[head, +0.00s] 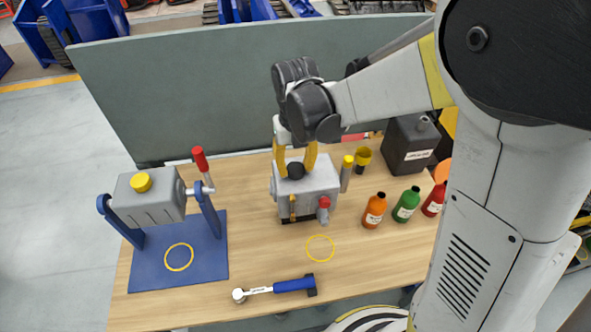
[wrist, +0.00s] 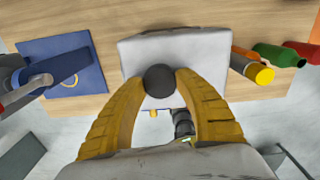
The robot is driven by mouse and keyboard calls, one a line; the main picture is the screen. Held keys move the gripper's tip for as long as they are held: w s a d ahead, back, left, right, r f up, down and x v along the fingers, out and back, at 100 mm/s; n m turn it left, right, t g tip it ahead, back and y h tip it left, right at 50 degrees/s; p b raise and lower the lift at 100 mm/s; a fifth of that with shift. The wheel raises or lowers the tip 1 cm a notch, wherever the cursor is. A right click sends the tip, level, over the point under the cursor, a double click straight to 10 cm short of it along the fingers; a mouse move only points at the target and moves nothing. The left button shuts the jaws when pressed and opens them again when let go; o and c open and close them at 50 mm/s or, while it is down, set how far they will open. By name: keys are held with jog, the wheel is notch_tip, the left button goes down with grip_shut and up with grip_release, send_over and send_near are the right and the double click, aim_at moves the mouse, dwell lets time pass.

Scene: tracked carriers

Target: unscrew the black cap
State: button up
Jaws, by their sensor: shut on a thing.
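The black cap (head: 296,171) sits on top of a grey metal box (head: 318,187) on the wooden table. It is round and dark, and in the wrist view the cap (wrist: 159,78) lies between the two yellow fingertips. My gripper (head: 295,170) reaches down from above, its yellow fingers on either side of the cap. In the wrist view my gripper (wrist: 160,82) is shut on the cap, with both tips against its sides. The cap is still at the box's top face (wrist: 205,50). Its thread is hidden.
A grey tank (head: 150,208) with a yellow cap hangs in a blue stand at the left. A blue-handled wrench (head: 275,288) lies at the front edge. Orange (head: 374,211), green (head: 406,205) and red (head: 434,200) bottles and a black canister (head: 408,146) stand right. A grey panel (head: 200,90) rises behind.

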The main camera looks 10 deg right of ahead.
jog(key=o, duration=1)
jog(key=shift+c, duration=0.2)
